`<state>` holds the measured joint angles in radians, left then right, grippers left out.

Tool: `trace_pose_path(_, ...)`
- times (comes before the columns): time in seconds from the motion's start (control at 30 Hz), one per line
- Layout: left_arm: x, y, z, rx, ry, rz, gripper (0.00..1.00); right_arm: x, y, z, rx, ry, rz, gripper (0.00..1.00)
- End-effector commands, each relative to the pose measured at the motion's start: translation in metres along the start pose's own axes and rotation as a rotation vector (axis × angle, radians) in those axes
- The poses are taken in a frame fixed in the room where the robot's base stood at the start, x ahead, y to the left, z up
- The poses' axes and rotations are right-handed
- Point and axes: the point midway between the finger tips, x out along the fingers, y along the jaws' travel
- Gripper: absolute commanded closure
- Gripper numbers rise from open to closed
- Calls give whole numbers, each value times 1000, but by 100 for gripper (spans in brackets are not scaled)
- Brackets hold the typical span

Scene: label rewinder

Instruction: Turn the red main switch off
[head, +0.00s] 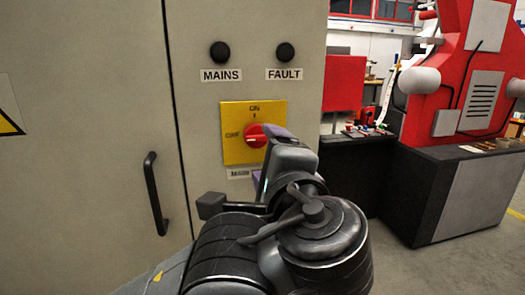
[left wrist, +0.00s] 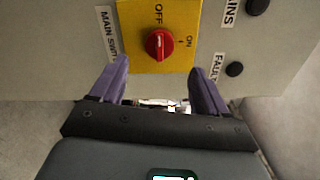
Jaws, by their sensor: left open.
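The red main switch (head: 257,135) is a round knob on a yellow plate (head: 235,115) on the cabinet front, with ON at the top and OFF at the left. A pale mark on the knob seems to lie along the direction of OFF. In the left wrist view the red switch (left wrist: 159,44) lies ahead, between the lines of the two fingers. My left gripper (head: 265,156) is open, its purple fingers close to the knob; it also shows in the left wrist view (left wrist: 158,70). Contact cannot be told. My right gripper is not in view.
Two black indicator lamps, MAINS (head: 220,52) and FAULT (head: 285,53), sit above the switch. A black door handle (head: 156,194) sticks out at the left. The red machine (head: 455,75) on a dark base stands at the right, with open floor before it.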

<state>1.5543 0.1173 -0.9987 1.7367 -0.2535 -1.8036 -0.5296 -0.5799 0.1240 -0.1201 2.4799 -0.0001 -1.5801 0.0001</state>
Motion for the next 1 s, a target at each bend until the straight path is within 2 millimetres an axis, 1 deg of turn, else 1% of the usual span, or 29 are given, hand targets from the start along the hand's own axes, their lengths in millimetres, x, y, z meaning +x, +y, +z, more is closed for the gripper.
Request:
trace_pose_path(0.1,-11,0,0,0,2,-1,25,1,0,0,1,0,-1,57)
trace_pose_path(0.2,-15,0,0,0,1,0,25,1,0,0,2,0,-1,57)
trace_pose_path(0.57,-17,0,0,-1,0,1,25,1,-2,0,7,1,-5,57)
trace_pose_path(0.67,-15,7,-1,-10,10,14,25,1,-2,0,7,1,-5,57)
trace_pose_path(0.77,-11,25,-5,-37,35,51,25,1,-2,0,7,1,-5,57)
trace_pose_path(0.87,-6,55,-11,-90,76,118,25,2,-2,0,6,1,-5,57)
trace_pose_path(0.97,0,99,-16,-173,123,214,25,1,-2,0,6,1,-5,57)
trace_pose_path(1.0,1,119,-18,-212,142,258,25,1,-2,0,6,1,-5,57)
